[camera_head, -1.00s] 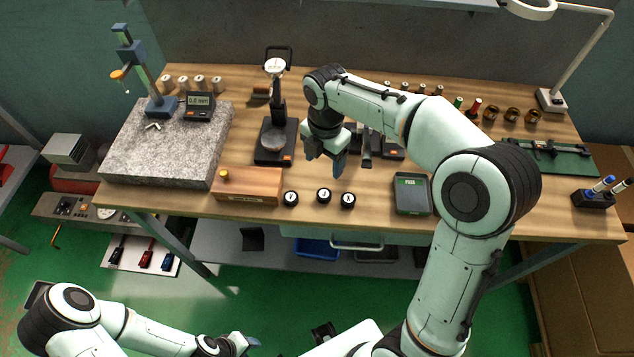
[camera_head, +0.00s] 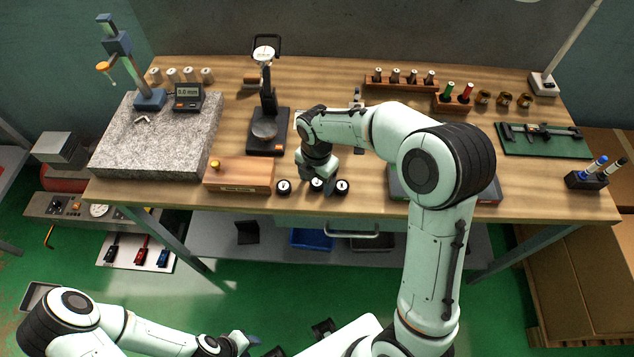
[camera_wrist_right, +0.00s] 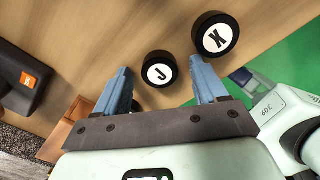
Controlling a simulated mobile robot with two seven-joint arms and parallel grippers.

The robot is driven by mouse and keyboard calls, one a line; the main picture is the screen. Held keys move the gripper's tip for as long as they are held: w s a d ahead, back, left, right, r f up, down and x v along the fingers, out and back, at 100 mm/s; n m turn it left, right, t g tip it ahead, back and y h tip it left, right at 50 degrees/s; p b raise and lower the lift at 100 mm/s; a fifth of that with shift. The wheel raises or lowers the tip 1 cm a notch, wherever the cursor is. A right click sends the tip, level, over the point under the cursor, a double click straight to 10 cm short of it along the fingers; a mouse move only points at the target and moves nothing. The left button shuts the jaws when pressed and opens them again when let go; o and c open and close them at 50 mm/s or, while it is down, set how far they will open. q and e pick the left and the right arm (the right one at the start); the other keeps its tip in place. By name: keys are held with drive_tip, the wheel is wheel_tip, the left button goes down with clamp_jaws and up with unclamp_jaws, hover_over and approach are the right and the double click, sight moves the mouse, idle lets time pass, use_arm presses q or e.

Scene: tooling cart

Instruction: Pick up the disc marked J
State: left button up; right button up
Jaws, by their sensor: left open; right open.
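The disc marked J (camera_wrist_right: 160,70) is black with a white top. In the right wrist view it lies on the wooden bench, between the tips of my open, empty right gripper (camera_wrist_right: 163,70). In the head view the J disc (camera_head: 317,184) is the middle of three in a row, partly covered by my right gripper (camera_head: 319,188). I cannot tell whether the fingers touch it. A second disc (camera_wrist_right: 215,38), lettered K or X, sits just outside the right-hand finger. My left gripper (camera_head: 248,341) is open, low in front of the bench and away from the discs.
The third disc (camera_head: 284,186) sits left of the J disc. A wooden box (camera_head: 238,175) and a dial gauge stand (camera_head: 265,140) are close on the left. A granite plate (camera_head: 155,150) lies further left. The bench's front edge is just in front of the discs.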

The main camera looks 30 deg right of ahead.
drive_tip(key=shift+c, duration=0.3)
drive_tip(key=c, duration=1.2)
drive_tip(key=shift+r, duration=0.1)
